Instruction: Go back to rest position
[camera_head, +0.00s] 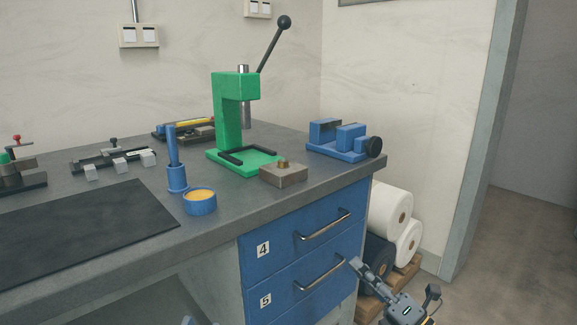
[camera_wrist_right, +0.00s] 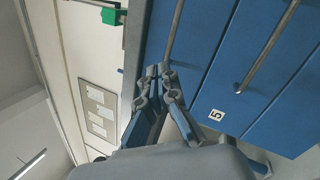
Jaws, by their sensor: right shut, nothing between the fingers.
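My right gripper (camera_head: 356,264) is at the lower right in the head view, beside the right end of the drawer 5 handle (camera_head: 320,273). In the right wrist view its fingers (camera_wrist_right: 160,75) are shut with nothing between them. They point at the blue drawer fronts (camera_wrist_right: 215,75), close to the end of a handle; I cannot tell if they touch it. A small blue-grey tip at the bottom edge of the head view (camera_head: 188,321) may be my left gripper; its jaws cannot be made out.
The grey workbench (camera_head: 120,255) carries a green press (camera_head: 228,115), a blue vise (camera_head: 340,140), a blue cup (camera_head: 200,203) and a black mat (camera_head: 85,230). White rolls (camera_head: 392,205) lie on a pallet right of the blue drawers. Open floor (camera_head: 520,240) is at the far right.

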